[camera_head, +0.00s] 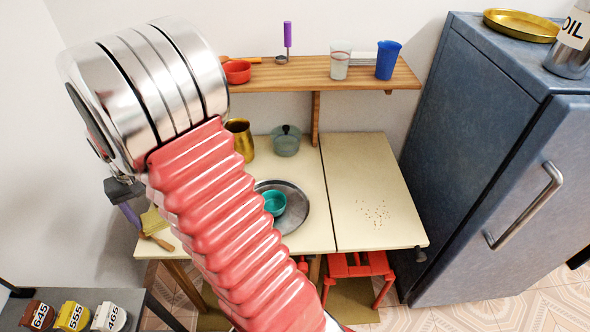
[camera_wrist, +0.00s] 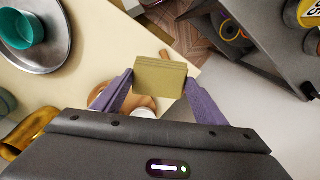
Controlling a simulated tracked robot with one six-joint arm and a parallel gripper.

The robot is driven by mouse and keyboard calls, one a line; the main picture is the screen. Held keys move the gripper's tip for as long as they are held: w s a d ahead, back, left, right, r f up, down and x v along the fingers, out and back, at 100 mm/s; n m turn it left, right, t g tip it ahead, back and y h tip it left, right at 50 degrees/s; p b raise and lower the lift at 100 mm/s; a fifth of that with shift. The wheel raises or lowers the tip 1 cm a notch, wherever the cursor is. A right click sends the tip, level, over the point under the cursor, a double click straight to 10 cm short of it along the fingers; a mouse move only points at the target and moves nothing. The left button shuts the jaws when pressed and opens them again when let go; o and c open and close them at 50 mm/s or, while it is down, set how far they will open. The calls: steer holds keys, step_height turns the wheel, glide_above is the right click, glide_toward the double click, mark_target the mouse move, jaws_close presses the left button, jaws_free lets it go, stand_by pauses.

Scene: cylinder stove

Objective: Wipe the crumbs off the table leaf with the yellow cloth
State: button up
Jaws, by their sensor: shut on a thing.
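The yellow cloth (camera_wrist: 160,77) is a folded block between the two purple fingers of my gripper (camera_wrist: 158,84), which is shut on it. In the head view the cloth (camera_head: 154,222) shows at the left end of the table, beside a purple finger; my red arm hides much around it. I cannot tell whether the cloth touches the table. The crumbs (camera_head: 375,213) are small reddish-brown specks scattered on the front-middle part of the pale table leaf (camera_head: 355,165), the right section beyond a dark seam. My gripper is far to the left of them.
A round metal tray (camera_head: 294,218) with a teal bowl (camera_head: 274,203) stands between cloth and leaf. A brass mug (camera_head: 239,138) and a green pot (camera_head: 286,141) stand behind. A shelf (camera_head: 330,73) hangs above the back; a blue fridge (camera_head: 470,130) stands right of the leaf.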

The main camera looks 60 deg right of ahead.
steer(key=w+a+r+n, duration=0.1)
steer(key=w+a+n, duration=0.5)
steer(key=a, duration=0.6)
steer(key=shift+w+a+r, duration=0.25)
steer(key=shift+r, duration=0.1)
steer(key=shift+s, duration=0.15)
